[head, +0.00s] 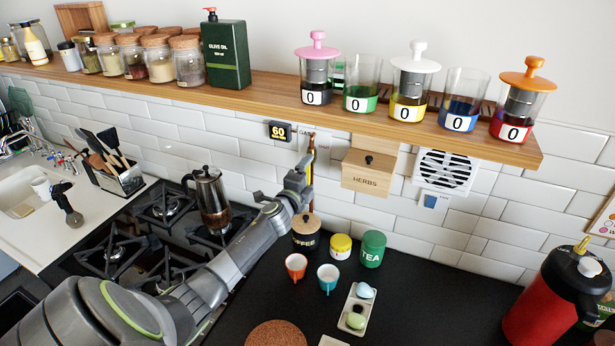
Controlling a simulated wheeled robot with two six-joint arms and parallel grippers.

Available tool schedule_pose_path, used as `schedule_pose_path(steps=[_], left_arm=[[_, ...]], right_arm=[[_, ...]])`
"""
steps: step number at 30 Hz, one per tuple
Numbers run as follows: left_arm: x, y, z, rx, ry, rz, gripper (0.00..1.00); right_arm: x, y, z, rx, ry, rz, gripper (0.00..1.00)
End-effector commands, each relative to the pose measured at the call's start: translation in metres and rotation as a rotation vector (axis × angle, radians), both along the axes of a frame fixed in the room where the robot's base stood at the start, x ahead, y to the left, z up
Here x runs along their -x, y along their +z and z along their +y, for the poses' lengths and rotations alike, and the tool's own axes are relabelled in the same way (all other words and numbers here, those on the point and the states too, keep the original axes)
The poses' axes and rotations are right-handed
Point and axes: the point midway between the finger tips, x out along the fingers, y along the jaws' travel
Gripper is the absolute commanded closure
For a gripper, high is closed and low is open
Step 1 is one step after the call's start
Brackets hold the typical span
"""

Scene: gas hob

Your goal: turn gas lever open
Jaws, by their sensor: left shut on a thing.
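A gas pipe (312,147) runs down the tiled wall below the shelf, with a small label reading GAS (323,136) behind it. My left gripper (304,166) is at the pipe, its jaws closed at the place of the gas lever. The lever is mostly hidden by the gripper, so its angle cannot be told. My left arm reaches in from the lower left, across the hob (118,252). My right gripper is not in view.
A French press (208,196) stands on the hob beside my left arm. A dark canister (305,232), yellow jar (341,246), green tea tin (372,249) and two cups stand below the gripper. The wooden shelf (262,92) overhangs it, and a herbs box (367,176) is to the right.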

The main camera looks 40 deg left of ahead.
Motion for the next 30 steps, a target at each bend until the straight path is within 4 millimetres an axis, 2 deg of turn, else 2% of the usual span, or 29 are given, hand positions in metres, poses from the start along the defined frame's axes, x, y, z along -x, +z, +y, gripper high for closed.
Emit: schedule_pose_path(steps=[9, 10, 13, 23, 30], left_arm=[[0.001, -0.002, 0.001, -0.009, 0.002, 0.006, 0.55], [0.001, -0.002, 0.001, -0.009, 0.002, 0.006, 0.13], [0.001, -0.002, 0.001, -0.009, 0.001, 0.005, 0.0], [0.004, -0.001, -0.001, -0.006, 0.0, 0.002, 0.0], [0.034, -0.002, -0.007, -0.005, 0.0, 0.004, 0.0]], right_arm=[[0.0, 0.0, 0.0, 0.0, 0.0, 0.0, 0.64], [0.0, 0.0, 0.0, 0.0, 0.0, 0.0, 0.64], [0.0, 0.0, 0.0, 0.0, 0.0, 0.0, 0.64], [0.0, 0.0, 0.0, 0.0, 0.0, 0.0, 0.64], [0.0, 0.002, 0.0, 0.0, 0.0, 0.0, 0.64]])
